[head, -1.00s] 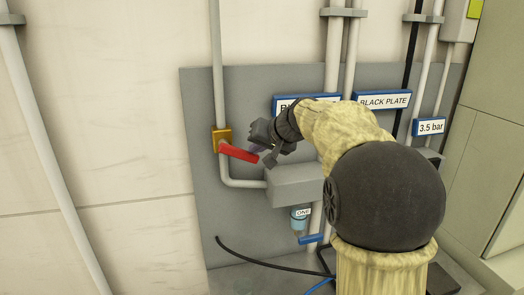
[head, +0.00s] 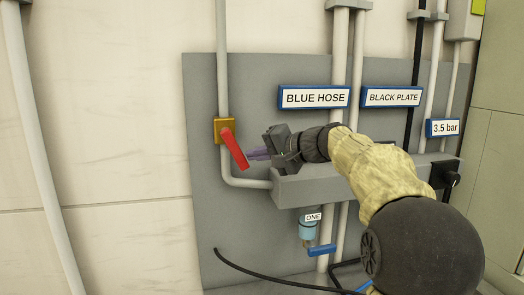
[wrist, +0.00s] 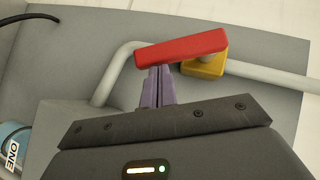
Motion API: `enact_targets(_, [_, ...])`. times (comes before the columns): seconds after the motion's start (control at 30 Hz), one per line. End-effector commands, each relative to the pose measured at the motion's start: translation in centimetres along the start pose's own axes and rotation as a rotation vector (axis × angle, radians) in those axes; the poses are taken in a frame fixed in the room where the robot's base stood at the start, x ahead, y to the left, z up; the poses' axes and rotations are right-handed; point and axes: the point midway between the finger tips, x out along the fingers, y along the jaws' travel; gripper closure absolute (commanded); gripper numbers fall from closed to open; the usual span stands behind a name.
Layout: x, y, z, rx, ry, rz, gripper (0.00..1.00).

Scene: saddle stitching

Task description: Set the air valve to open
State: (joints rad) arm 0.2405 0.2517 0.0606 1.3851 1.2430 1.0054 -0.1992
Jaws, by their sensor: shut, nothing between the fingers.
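The air valve has a yellow body (head: 224,130) on a vertical grey pipe and a red lever (head: 235,149). The lever slants steeply down and to the right from the body. In the wrist view the red lever (wrist: 180,47) runs left from above the yellow body (wrist: 204,68). My gripper (head: 251,154) is shut and empty, its purple fingers at the lever's right side near its free end. In the wrist view the fingertips (wrist: 158,72) meet the lever's lower edge; they appear to touch it. The lever is not between the fingers.
A grey box (head: 310,185) sits right of the valve, below a BLUE HOSE sign (head: 314,97) and a BLACK PLATE sign (head: 391,97). A blue-handled unit marked ONE (head: 312,230) hangs below. A black hose (head: 255,275) lies low. Wall space left of the valve is clear.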

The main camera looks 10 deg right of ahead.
Motion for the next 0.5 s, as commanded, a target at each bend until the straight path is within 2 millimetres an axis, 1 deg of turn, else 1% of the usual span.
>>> enact_targets(0.03, [0.5, 1.1, 0.5, 0.023, -0.001, -0.024, 1.00])
enact_targets(0.5, [2.0, 1.7, 2.1, 0.233, -0.002, -0.235, 1.00])
